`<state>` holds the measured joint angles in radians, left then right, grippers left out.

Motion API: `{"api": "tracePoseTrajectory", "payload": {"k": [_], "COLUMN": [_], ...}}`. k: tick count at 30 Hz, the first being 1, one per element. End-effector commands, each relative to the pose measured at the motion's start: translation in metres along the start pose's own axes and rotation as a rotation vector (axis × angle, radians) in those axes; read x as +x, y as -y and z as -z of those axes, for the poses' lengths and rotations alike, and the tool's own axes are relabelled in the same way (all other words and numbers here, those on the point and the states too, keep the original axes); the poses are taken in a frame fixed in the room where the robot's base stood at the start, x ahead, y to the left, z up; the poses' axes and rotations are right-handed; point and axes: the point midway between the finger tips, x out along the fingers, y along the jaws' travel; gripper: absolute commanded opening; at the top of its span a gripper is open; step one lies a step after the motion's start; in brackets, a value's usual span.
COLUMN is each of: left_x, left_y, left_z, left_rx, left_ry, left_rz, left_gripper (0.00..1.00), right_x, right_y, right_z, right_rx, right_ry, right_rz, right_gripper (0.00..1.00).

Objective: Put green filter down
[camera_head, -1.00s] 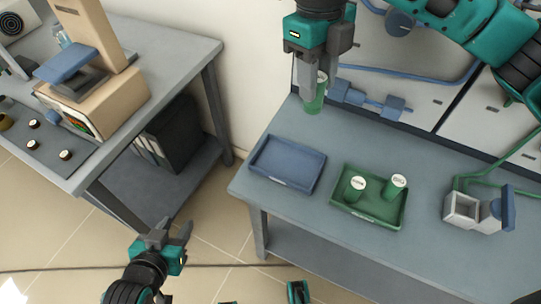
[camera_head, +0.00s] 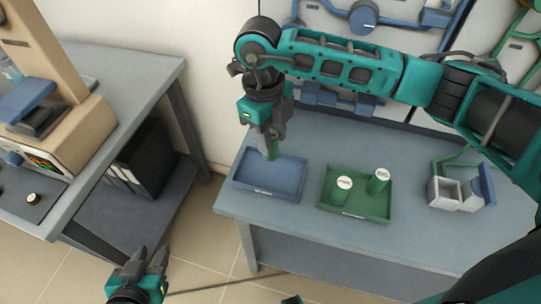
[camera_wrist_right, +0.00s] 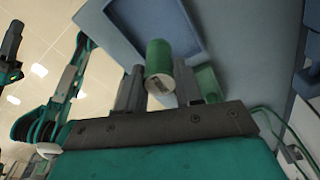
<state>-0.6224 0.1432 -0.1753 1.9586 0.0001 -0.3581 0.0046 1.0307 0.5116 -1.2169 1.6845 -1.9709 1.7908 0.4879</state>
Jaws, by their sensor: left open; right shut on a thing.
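My right gripper (camera_head: 268,140) is shut on a green filter (camera_head: 271,153), over the back part of the blue tray (camera_head: 268,190). In the right wrist view the green filter (camera_wrist_right: 160,62) stands between the two fingers, its pale labelled end toward the camera. The blue tray also shows in that view (camera_wrist_right: 196,20). I cannot tell whether the filter touches the tray; the tray looks empty otherwise. My left gripper (camera_head: 152,258) is open and empty, low over the floor at the lower left.
A green tray (camera_head: 352,215) with two green, white-topped filters stands right of the blue tray. A grey-white open box with a blue lid (camera_head: 456,192) stands further right. A beige device (camera_head: 70,130) is on the left table. A floor gap separates the tables.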

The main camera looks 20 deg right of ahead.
Motion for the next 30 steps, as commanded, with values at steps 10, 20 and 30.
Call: {"api": "tracePoseTrajectory", "payload": {"k": [10, 20, 30], "left_x": [0.001, 0.003, 0.005], "left_y": [-0.001, 0.000, -0.001], "left_z": [0.004, 0.002, 0.001], "left_rx": [-0.002, -0.002, -0.003], "left_ry": [-0.010, -0.003, -0.004], "left_rz": [-0.001, -0.002, -0.004], "left_gripper": [0.41, 0.41, 0.41], "right_x": [0.036, 0.070, 0.073], "right_y": [0.000, 0.000, 0.000], "right_z": [-0.004, -0.009, -0.009], "right_rx": [0.000, -0.001, 0.000], "right_ry": [0.000, 0.002, 0.002], "right_rz": [-0.001, 0.000, 0.000], "right_gripper": [0.04, 0.04, 0.39]}}
